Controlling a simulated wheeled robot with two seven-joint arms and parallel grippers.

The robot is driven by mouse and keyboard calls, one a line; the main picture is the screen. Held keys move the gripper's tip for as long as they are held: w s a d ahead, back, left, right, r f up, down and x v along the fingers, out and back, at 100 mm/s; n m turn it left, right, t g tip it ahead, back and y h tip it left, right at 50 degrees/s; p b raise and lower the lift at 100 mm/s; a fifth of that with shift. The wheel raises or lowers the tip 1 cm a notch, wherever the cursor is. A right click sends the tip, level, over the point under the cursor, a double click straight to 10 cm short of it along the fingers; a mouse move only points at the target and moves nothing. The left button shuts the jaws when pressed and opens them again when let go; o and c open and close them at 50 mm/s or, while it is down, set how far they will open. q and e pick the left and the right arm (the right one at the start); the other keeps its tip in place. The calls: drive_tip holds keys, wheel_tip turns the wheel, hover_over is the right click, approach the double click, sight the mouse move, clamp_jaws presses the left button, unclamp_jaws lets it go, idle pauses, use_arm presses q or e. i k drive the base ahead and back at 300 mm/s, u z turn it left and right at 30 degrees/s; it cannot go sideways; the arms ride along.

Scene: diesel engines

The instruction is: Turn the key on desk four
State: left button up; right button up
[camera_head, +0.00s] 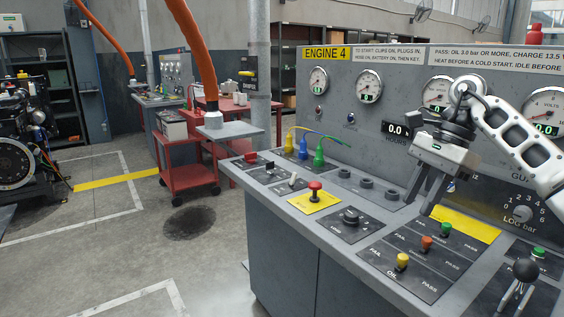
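Desk four is the grey control desk (262,210) at the right, with an "ENGINE 4" label (326,54) on its upright panel. My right gripper (421,205) reaches in from the right and points down over the back of the desk top, in front of the panel. Its two fingers are apart, with nothing visible between them. I cannot make out the key; the gripper and arm hide part of the panel and desk there. A yellow plate (466,223) lies just right of the fingers.
The desk top carries a red mushroom button (314,189), a black knob (351,215), coloured plugs (303,147) with cables, and yellow, orange and green knobs near the front. A black-balled lever (525,270) stands at lower right. A red cart (187,165) is left; open floor lies between.

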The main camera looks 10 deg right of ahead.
sight(270, 166)
drive_tip(key=z, duration=0.4)
drive_tip(key=i, duration=1.1)
drive_tip(key=u, duration=0.4)
drive_tip(key=i, duration=0.85)
drive_tip(key=u, duration=0.55)
